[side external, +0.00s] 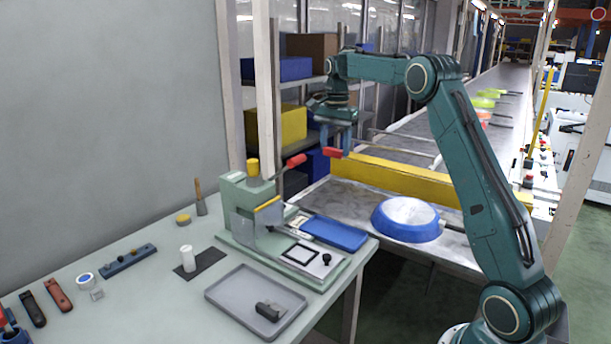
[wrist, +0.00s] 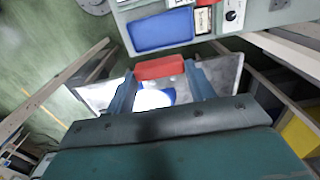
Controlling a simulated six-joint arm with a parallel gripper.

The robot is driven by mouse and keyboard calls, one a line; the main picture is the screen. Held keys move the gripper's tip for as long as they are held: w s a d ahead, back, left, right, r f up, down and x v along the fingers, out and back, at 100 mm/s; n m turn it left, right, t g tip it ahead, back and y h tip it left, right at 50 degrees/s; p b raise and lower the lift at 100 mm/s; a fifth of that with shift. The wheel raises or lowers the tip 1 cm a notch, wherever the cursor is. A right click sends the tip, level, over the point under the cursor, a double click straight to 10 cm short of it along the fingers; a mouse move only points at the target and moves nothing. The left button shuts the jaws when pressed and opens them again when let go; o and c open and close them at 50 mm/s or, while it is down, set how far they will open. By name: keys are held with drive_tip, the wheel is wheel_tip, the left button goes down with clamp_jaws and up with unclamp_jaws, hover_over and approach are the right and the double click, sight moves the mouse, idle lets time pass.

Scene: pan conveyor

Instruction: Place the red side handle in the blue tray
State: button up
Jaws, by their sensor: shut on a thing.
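My gripper (side external: 336,142) is shut on the red side handle (side external: 333,154) and holds it in the air, above and beyond the bench's right edge. In the wrist view the red side handle (wrist: 160,67) lies crosswise between the two blue fingertips (wrist: 160,76). The blue tray (side external: 334,233) lies flat on the bench at the right of the green press and looks empty. In the wrist view the blue tray (wrist: 160,31) is just above the handle in the picture, with a gap between them.
A green press (side external: 245,205) with a red-tipped lever (side external: 296,160) stands left of the blue tray. A blue pan (side external: 407,218) sits on the conveyor in front of a yellow barrier (side external: 420,178). A grey tray (side external: 240,298) holds a dark block.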

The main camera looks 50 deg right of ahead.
hover_over(331, 236)
wheel_tip(331, 236, down, 22)
drive_tip(key=shift+f, duration=0.1)
idle(0.7)
drive_tip(key=shift+f, duration=2.1)
drive_tip(key=shift+f, duration=0.15)
drive_tip(key=o, duration=1.1)
wheel_tip(331, 236, up, 12)
drive_tip(key=shift+r, duration=0.2)
